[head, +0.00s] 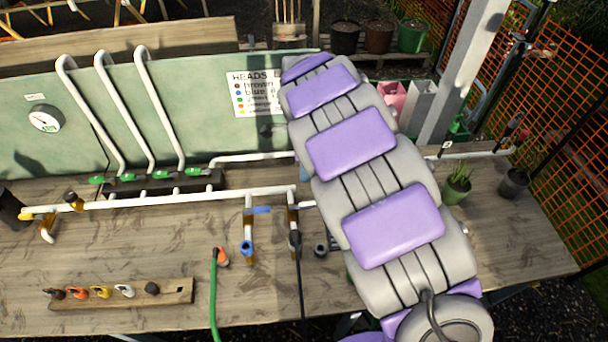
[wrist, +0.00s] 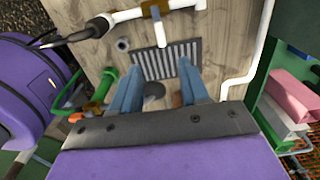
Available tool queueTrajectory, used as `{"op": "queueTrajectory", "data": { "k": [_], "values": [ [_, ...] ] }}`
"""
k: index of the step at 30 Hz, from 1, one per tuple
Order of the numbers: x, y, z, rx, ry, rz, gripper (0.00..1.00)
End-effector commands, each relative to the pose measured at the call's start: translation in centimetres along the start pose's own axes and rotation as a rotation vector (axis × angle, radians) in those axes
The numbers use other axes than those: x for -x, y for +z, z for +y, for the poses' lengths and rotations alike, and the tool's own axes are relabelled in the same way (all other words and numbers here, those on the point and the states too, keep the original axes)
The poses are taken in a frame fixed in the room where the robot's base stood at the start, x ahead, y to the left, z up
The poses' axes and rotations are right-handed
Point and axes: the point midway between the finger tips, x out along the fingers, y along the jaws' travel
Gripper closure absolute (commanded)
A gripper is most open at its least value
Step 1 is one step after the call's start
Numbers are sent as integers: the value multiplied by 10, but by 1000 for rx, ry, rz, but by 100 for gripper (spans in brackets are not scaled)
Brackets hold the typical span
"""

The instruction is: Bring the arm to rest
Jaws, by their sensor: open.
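My arm, grey with purple pads, reaches from the lower right of the head view across the bench to the green back panel. My gripper (wrist: 159,66) shows in the wrist view as two blue fingers spread apart, with nothing between them. It is above the wooden bench (wrist: 95,50), over a dark slotted grate (wrist: 167,61). Whether the fingers touch anything below is not clear. In the head view the arm hides nearly all of the gripper.
White pipes (head: 170,198) with taps cross the bench (head: 120,250). A green hose (head: 213,300) and a rack of coloured heads (head: 120,293) are at the front. Potted plants (head: 456,185), a grey post (head: 462,75) and orange fence (head: 570,120) stand right. Pink containers (wrist: 293,95) stand beside the bench.

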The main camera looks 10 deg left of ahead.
Motion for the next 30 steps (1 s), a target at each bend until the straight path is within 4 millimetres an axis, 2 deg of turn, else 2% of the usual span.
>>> {"op": "queueTrajectory", "data": {
  "k": [5, 21, 23, 26, 30],
  "values": [
    [8, 0, 0, 0, 0, 0, 55],
    [10, -3, 2, 5, 0, 2, 55],
    [13, -10, 6, 15, 0, 6, 55],
    [26, -31, 20, 59, -2, 19, 55],
    [46, -71, 57, 163, 12, 35, 55]
  ]
}}
